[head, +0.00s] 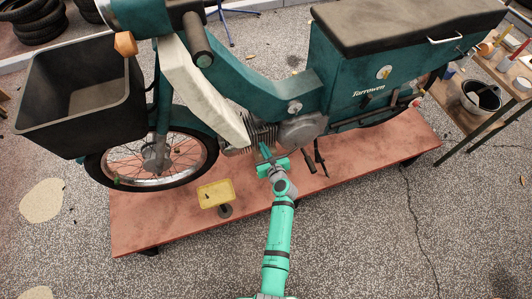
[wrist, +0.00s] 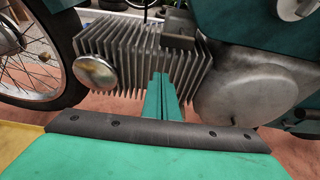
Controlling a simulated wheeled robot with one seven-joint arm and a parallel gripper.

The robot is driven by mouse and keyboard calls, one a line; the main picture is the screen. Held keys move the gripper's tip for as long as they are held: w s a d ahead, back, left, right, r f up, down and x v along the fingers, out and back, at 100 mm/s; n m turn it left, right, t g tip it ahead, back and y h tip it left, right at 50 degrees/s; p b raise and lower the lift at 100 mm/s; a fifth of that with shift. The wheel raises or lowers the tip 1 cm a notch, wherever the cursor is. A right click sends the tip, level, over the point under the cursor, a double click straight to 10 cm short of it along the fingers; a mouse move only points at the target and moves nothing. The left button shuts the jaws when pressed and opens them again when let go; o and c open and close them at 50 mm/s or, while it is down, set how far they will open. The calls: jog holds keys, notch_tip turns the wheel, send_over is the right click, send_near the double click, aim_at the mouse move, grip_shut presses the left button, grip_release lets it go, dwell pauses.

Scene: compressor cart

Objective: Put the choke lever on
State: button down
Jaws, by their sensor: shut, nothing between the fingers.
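The teal moped's engine shows a finned grey cylinder (head: 262,133) in the head view. The same cylinder (wrist: 125,52) fills the middle of the wrist view, with a round silver cap (wrist: 95,72) at its left end. A small dark grey block (wrist: 178,30) sits at the top of the fins. I cannot make out a choke lever for certain in either view. My green gripper (head: 265,152) is shut and empty at the near side of the engine. Its fingers (wrist: 162,92) point at the fins, and hide part of them; I cannot tell whether they touch.
A rounded grey engine cover (wrist: 245,88) is right of the fingers. The front wheel (head: 155,150) stands left. The moped stands on a reddish platform (head: 160,220) with a yellow tray (head: 215,193) near its front edge. A wooden side table (head: 480,105) is at the right.

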jog(key=shift+w+a+r, duration=0.1)
jog(key=shift+w+r, duration=0.15)
jog(key=shift+r, duration=0.65)
jog(key=shift+w+a+r, duration=0.1)
jog(key=shift+w+r, duration=0.15)
jog(key=shift+r, duration=0.65)
jog(key=shift+d, duration=0.15)
